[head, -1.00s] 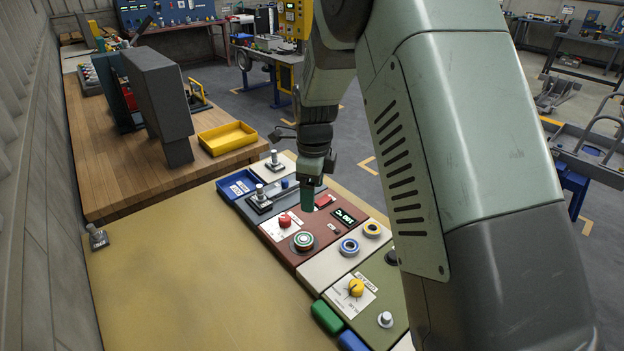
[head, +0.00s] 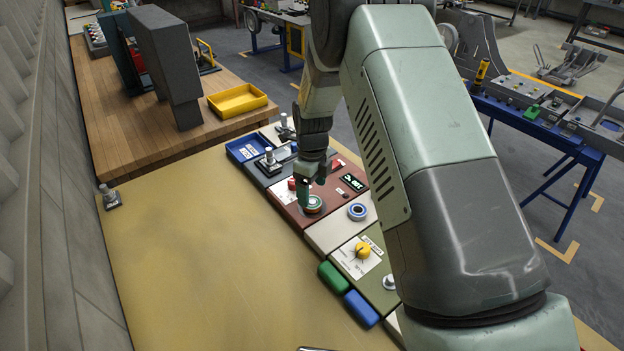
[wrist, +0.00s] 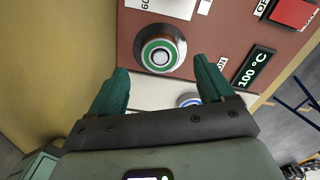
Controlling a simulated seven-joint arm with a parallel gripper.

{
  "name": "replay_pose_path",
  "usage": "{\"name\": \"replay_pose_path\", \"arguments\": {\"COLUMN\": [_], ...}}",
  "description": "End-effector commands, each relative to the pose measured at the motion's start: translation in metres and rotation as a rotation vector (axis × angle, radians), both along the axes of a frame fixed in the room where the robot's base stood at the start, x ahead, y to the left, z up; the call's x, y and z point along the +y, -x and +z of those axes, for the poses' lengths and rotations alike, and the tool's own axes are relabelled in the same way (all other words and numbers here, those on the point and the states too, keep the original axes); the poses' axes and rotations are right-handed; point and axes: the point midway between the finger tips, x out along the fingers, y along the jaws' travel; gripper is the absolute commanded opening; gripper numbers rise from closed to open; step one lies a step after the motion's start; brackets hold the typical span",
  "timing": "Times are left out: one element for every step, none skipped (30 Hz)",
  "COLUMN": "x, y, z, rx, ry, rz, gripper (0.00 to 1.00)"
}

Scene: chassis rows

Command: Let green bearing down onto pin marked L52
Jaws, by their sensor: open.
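The green bearing (head: 313,204) is a ring with a green face and pale inner ring, on the dark red panel. In the wrist view the green bearing (wrist: 146,52) sits on a round dark base, just beyond my fingertips. My gripper (head: 304,196) is open, its green fingers apart and nothing between them; in the wrist view my gripper (wrist: 161,70) points at the bearing. Metal pins on dark bases stand at the back (head: 269,158), the left corner (head: 108,195) and the front right (head: 389,282). No label L52 is readable, so I cannot tell which pin bears it.
A blue bearing (head: 357,211) lies on the white panel. A yellow knob (head: 362,250), green block (head: 332,276) and blue block (head: 361,308) are near the front. The tan tabletop (head: 210,260) is clear.

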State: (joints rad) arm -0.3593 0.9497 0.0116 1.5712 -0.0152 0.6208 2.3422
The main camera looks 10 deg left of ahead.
Motion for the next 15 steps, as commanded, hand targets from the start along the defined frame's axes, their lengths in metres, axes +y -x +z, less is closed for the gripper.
{"name": "replay_pose_path", "arguments": {"x": [0.000,0.000,0.000,0.000,0.000,0.000,0.000,0.000,0.000,0.000,0.000,0.000,0.000,0.000,0.000], "y": [0.000,0.000,0.000,0.000,0.000,0.000,0.000,0.000,0.000,0.000,0.000,0.000,0.000,0.000,0.000], "z": [-0.005,-0.007,-0.010,-0.013,-0.015,-0.018,-0.020,-0.023,-0.026,-0.028,-0.030,-0.032,-0.034,-0.035,-0.037], "rx": [0.000,0.001,0.002,0.002,0.002,0.001,0.000,0.000,0.001,0.001,0.002,0.000,0.000,0.000,-0.001], "ry": [0.001,0.001,0.001,0.001,0.001,0.001,0.001,0.001,0.001,0.001,0.001,0.001,0.001,0.001,0.001], "rz": [0.000,0.000,0.000,0.000,0.000,0.000,0.000,0.000,0.000,0.001,0.001,0.001,0.001,0.001,0.001], "gripper": [0.81,0.81,0.81,0.81,0.81,0.81,0.81,0.81,0.81,0.81,0.81,0.81,0.81,0.81,0.81]}}
